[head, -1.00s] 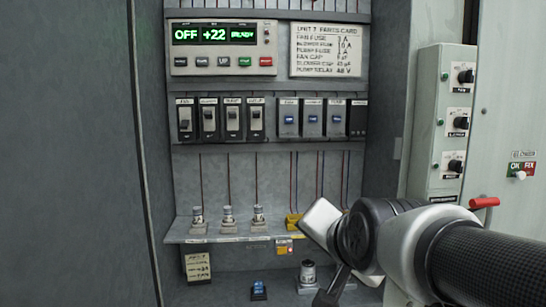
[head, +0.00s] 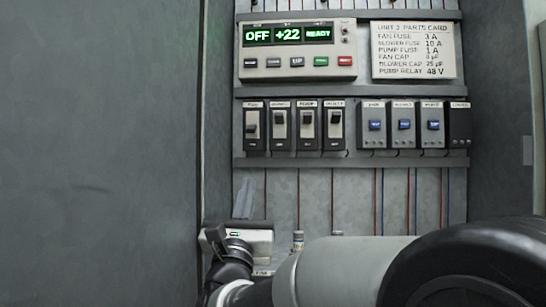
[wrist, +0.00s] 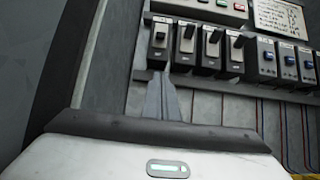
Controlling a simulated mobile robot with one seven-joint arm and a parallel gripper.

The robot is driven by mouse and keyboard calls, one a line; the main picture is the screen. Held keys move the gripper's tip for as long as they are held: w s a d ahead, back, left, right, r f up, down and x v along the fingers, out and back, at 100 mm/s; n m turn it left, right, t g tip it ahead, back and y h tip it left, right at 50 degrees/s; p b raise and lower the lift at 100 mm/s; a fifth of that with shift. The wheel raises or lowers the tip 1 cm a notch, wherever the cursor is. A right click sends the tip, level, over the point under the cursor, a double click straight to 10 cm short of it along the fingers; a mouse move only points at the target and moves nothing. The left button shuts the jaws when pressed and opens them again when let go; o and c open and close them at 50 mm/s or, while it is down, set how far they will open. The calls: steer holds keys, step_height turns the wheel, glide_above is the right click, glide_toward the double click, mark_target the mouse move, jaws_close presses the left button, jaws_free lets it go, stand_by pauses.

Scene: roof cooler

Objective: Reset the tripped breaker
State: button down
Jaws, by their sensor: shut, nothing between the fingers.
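The leftmost breaker also shows in the wrist view (wrist: 159,45). My gripper (head: 244,182) is shut and empty, fingers pointing up, below the leftmost breaker. In the wrist view, my fingertips (wrist: 160,76) appear just under that breaker's lower edge; I cannot tell whether they touch the rail. The labels are too small to read surely.
Right of the breakers are blue-fronted relays (head: 404,124) and a black module (head: 459,123). Above are a control panel (head: 298,66) reading OFF, +22, READY and a parts card (head: 414,51). The grey cabinet wall (head: 130,150) stands close left. My arm hides most of the lower shelf.

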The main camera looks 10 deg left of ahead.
steer(key=shift+s, duration=0.1)
steer(key=p, duration=0.2)
glide_toward(256, 134)
steer(key=x, duration=0.5)
steer(key=shift+r, duration=0.1)
